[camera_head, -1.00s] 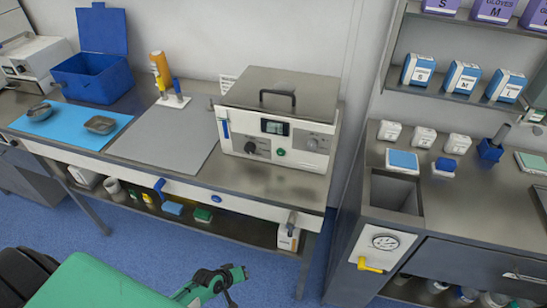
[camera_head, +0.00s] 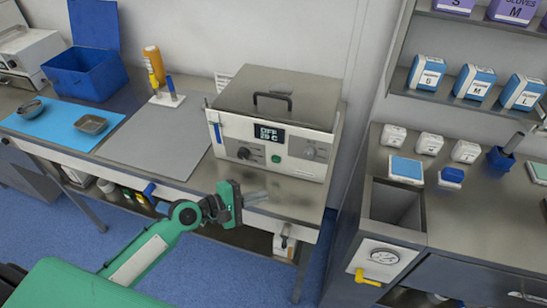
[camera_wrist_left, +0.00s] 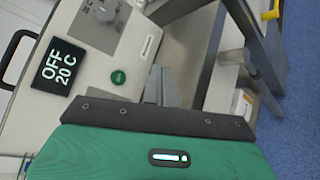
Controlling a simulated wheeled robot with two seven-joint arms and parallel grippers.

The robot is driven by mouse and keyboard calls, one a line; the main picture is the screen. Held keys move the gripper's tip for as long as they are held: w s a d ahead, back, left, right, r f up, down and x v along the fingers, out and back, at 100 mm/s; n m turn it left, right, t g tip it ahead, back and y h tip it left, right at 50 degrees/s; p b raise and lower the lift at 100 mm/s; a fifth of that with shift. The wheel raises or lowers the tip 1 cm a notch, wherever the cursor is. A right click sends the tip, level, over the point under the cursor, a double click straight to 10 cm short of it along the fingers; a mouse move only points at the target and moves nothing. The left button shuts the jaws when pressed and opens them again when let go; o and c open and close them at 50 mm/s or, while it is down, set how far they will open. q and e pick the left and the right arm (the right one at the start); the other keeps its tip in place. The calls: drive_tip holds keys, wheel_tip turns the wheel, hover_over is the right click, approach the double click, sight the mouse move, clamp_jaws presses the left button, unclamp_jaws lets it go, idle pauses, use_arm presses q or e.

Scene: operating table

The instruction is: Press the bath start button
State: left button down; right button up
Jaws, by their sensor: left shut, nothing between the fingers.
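The water bath (camera_head: 270,120) is a white box with a steel lid and black handle at the back of the counter. Its display (camera_head: 269,133) reads OFF 20 C, also legible in the left wrist view (camera_wrist_left: 58,68). The button also shows in the left wrist view (camera_wrist_left: 118,77). My left gripper (camera_head: 262,195) is shut and empty, in front of and below the button, apart from it. Its fingers show beside the button in the wrist view (camera_wrist_left: 158,85). My right gripper is out of view.
A grey mat (camera_head: 160,138) lies left of the bath, with an orange bottle (camera_head: 153,63) behind it. A blue mat (camera_head: 62,125) holds metal bowls at the left. A cabinet with a gauge (camera_head: 384,257) stands at the right.

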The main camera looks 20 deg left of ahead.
sight(276, 159)
use_arm(q)
drive_tip(key=shift+w+a+r+n, duration=0.25)
drive_tip(key=shift+w+r+n, duration=0.05)
drive_tip(key=shift+w+n, duration=0.1)
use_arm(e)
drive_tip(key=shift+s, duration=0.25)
